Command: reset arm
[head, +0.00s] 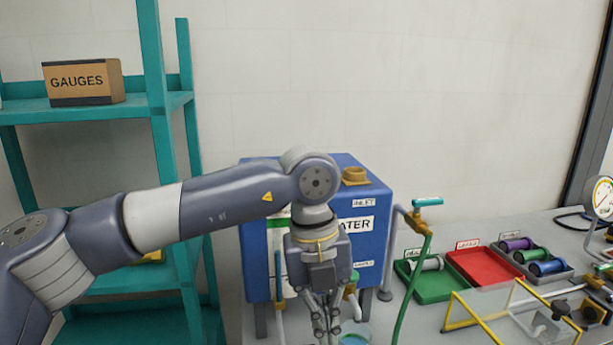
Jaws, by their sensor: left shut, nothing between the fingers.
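My left arm comes in from the left and bends down at the wrist in front of the blue water tank (258,240). My left gripper (328,335) points down in front of the tank's lower part. Its fingers are close together with nothing seen between them, and their tips run near the bottom edge of the picture. My right gripper is not in view.
A green tray (437,288), a red tray (481,265) and a dark tray with coloured cylinders stand on the grey bench at right. A yellow-framed clear guard (500,312) is nearer. A green hose (411,290) hangs beside the tank. A teal shelf (158,100) with a gauges box (84,82) stands left.

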